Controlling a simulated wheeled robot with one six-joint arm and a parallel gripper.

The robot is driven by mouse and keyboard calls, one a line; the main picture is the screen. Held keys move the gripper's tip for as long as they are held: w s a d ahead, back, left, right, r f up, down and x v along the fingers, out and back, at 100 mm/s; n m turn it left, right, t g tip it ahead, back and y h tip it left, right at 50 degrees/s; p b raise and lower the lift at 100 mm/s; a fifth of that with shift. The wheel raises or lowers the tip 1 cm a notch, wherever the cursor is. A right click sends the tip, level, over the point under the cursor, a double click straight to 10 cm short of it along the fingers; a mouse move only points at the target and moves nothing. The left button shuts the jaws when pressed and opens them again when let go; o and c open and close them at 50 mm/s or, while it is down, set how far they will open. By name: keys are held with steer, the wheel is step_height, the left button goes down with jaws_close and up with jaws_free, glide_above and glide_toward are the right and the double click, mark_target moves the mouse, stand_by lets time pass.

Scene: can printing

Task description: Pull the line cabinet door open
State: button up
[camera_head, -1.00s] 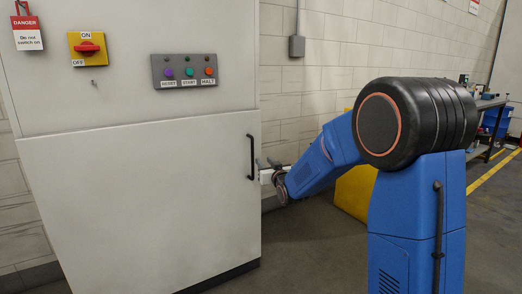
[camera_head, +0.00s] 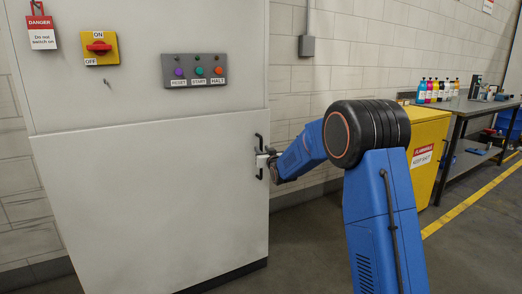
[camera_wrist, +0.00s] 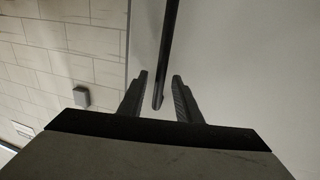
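The line cabinet (camera_head: 150,60) is a tall pale grey box at the left in the head view. Its lower door (camera_head: 150,190) is closed flush. A black vertical bar handle (camera_head: 258,139) sits at the door's right edge. My gripper (camera_head: 262,160) is at this handle, reaching in from the right. In the wrist view, my gripper (camera_wrist: 158,86) is open, with one finger on each side of the handle (camera_wrist: 168,50). Gaps show between the bar and both fingers. The handle's lower end lies between the fingertips.
The cabinet's upper panel holds a red and yellow switch (camera_head: 98,47), a button box (camera_head: 194,70) and a danger tag (camera_head: 42,33). A yellow cabinet (camera_head: 428,150) and a workbench (camera_head: 468,104) with bottles stand at right. Open floor (camera_head: 310,235) lies before the cabinet door.

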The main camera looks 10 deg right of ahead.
steer(key=shift+w+a, duration=0.15)
steer(key=shift+w, duration=1.15)
jaws_close()
